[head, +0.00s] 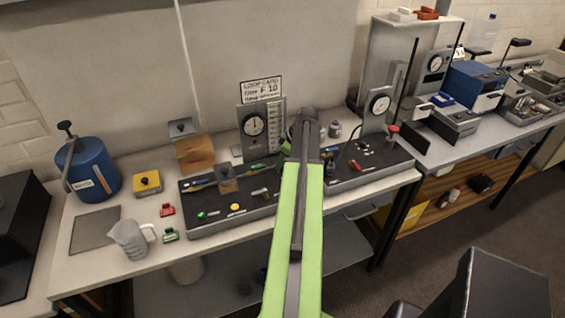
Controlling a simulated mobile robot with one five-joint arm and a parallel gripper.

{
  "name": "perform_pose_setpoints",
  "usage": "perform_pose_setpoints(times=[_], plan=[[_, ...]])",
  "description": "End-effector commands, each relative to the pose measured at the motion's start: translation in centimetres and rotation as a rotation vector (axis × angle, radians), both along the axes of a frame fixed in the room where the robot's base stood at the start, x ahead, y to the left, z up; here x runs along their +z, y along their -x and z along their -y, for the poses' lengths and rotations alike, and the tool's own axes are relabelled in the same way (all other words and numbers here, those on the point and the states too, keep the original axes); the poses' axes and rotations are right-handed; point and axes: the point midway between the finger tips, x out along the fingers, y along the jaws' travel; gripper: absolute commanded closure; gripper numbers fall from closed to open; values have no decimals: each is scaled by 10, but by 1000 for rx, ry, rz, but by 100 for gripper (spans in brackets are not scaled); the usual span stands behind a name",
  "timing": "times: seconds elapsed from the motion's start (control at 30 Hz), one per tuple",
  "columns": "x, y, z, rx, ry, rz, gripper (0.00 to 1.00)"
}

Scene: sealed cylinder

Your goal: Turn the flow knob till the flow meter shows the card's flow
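The loop card (262,90) is fixed above the bench panel; its flow line appears to read "F 10", and its lower line is too small to read. Below it are a round dial gauge (253,125) and an upright scale (278,122); I cannot make out their readings. A second dial gauge (380,103) stands farther right. Several small knobs and fittings lie along the dark panel (235,218); I cannot tell which is the flow knob. My arm reaches over the panel's middle and hides part of it. My gripper (307,118) is at its far end, fingers not distinguishable.
A blue canister (88,168), yellow box (148,183) and clear jug (130,238) stand on the left bench. A red-topped post (391,131) stands near the panel's right end. A blue instrument (475,86) is on the right bench. Free floor shows at lower right.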

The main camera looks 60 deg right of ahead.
Motion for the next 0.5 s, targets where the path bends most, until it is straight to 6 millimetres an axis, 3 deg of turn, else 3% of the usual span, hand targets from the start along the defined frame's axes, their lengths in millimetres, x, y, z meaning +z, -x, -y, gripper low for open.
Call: perform_pose_setpoints(times=[0.03, 0.23, 0.5], plan=[[0, 0, 0, 0, 0, 0, 76], [0, 0, 0, 0, 0, 0, 100], [0, 1, -3, -107, 0, 0, 100]])
